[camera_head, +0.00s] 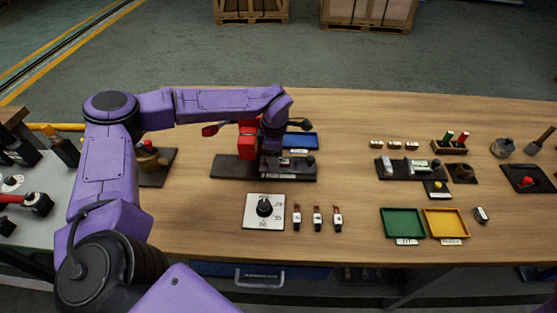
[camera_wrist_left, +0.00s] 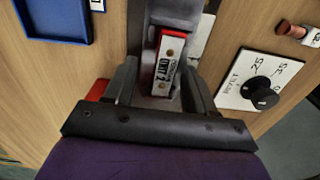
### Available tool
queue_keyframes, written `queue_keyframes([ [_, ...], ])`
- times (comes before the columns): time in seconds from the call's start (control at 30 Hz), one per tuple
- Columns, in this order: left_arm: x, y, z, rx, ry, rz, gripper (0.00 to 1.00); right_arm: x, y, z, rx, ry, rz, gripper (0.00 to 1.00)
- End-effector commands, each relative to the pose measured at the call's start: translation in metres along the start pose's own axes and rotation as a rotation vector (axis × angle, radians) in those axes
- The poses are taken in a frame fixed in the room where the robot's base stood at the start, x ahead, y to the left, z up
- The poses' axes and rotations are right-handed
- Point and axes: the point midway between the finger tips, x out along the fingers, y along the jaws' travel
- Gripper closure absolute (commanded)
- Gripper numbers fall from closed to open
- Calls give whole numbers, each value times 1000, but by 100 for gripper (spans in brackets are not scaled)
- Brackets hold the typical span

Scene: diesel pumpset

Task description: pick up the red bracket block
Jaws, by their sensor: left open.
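A red block with a white label plate (camera_wrist_left: 168,58) shows in the wrist view, on a dark fixture between the fingers of my left gripper (camera_wrist_left: 162,88). The fingers are apart on either side of it; I cannot tell whether they touch it. In the head view my left gripper (camera_head: 272,152) points down over the dark base plate (camera_head: 232,167), and mostly hides this block. A larger red body (camera_head: 249,135) stands just behind and left of the gripper; its edge also shows in the wrist view (camera_wrist_left: 98,90). My right gripper is not in view.
A blue tray (camera_head: 303,140) lies behind the plate. A white dial panel (camera_head: 264,211) and several small red-and-white parts (camera_head: 317,218) lie in front. Green (camera_head: 403,223) and yellow (camera_head: 446,223) trays lie to the right. The table between the plate and the right-hand fixtures is mostly clear.

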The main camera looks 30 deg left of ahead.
Motion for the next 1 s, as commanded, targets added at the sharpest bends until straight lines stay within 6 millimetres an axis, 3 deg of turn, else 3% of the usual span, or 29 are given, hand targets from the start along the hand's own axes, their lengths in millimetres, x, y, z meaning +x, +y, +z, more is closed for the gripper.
queue_keyframes([
  [0.1,1,0,-1,-1,1,-1,45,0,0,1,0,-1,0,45],
  [0.27,0,0,-1,-1,1,-1,97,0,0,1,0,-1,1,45],
  [0.3,0,0,-1,-1,1,-1,100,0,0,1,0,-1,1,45],
  [0.67,-6,0,0,-2,-1,0,100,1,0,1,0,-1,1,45],
  [0.83,-34,0,0,-1,-3,2,100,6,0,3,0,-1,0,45],
  [1.0,-74,-36,-7,1,-6,5,100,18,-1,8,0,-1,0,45],
])
